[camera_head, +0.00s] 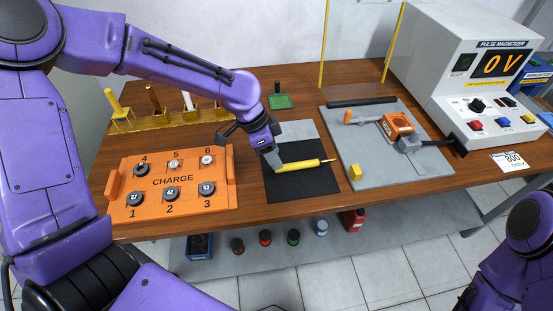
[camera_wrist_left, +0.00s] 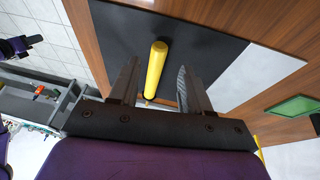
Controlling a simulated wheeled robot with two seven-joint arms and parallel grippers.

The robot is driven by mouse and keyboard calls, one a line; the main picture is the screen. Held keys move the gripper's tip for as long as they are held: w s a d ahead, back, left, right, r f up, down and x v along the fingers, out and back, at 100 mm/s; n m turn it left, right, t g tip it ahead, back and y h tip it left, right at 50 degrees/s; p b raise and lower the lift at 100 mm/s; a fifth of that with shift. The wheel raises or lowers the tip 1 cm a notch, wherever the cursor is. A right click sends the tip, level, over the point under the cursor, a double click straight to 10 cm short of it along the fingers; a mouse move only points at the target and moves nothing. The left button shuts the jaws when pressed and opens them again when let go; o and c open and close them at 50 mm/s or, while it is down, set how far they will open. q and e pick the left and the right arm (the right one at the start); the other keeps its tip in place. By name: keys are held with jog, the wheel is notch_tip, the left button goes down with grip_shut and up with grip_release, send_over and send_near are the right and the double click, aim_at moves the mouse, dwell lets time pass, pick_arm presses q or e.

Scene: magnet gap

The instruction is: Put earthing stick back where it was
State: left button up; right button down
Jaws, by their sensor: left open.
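The yellow earthing stick (camera_head: 306,164) lies on the black mat (camera_head: 290,188), its thin tip pointing right in the head view. My left gripper (camera_head: 272,158) is at the stick's left end. In the left wrist view the stick (camera_wrist_left: 156,67) shows between the two spread fingers of my left gripper (camera_wrist_left: 155,88), with a gap on each side. I cannot tell how high the fingers are above the mat. My right arm shows at the lower right of the head view. A dark, purple-backed part that looks like my right gripper (camera_wrist_left: 22,45) shows small in the left wrist view.
The orange charge board (camera_head: 173,180) with numbered round pieces stands left of the mat. A yellow rack (camera_head: 170,119) with upright handles is behind it. A grey plate (camera_head: 372,175) with an orange device (camera_head: 397,127) and the white pulse magnetizer (camera_head: 440,60) reading 0 V are to the right.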

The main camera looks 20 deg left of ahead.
pick_arm(q)
jog(key=v, duration=0.9)
jog(key=shift+p, duration=0.35)
jog(key=shift+a, duration=0.1)
dwell(0.6)
